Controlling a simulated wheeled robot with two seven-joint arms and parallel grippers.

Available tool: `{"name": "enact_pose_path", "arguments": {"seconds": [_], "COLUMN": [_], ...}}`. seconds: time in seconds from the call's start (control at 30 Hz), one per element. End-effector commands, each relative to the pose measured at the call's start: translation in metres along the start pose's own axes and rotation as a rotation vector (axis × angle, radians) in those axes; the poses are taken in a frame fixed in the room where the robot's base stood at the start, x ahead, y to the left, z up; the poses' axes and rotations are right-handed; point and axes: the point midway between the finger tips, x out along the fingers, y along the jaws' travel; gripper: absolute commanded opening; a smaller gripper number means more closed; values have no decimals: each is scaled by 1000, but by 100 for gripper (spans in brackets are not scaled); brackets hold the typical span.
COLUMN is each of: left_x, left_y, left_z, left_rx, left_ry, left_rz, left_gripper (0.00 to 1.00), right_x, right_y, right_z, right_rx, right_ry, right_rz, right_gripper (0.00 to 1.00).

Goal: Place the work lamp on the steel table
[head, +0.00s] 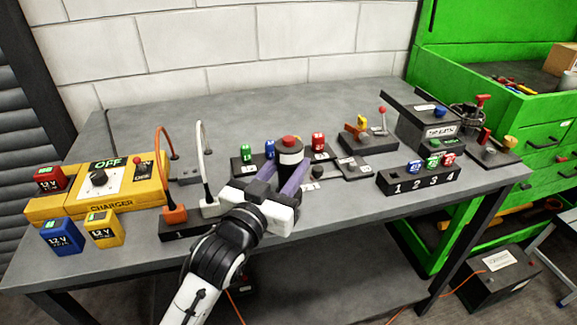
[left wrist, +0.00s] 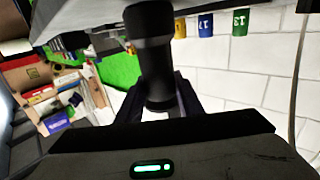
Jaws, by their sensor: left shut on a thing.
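The work lamp (head: 289,155) appears as a dark cylinder with a pale band and a red top, standing roughly upright over the middle of the steel table (head: 290,105). My left gripper (head: 284,172) is shut on it, with one purple-grey finger on each side. In the left wrist view the dark lamp body (left wrist: 154,55) sits between the fingers (left wrist: 158,100), its wider end toward the table at the top of that picture. I cannot tell whether its lower end touches the table. My right gripper is not in view.
A yellow charger (head: 100,185) with battery blocks stands at the left. A socket block with orange and white cables (head: 188,222) is just left of my gripper. A numbered rack (head: 420,180) and a dark box (head: 420,115) stand at the right. The back left tabletop is clear.

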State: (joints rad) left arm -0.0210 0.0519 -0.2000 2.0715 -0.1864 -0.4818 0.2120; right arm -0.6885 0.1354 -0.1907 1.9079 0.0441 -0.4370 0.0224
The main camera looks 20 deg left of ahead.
Motion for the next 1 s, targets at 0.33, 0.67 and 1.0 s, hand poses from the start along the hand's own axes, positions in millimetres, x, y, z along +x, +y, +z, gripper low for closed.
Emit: {"name": "enact_pose_path", "arguments": {"seconds": [0.33,0.67,1.0], "left_x": [0,0,-41], "left_y": [0,0,0], "left_z": [3,2,2], "left_rx": [-1,-1,-1], "left_ry": [0,0,-4], "left_rz": [0,0,0], "left_gripper": [42,52,52], "right_x": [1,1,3], "right_y": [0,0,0], "right_z": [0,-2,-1], "right_rx": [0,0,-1], "right_ry": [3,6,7], "right_rz": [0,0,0], "right_gripper": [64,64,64]}}
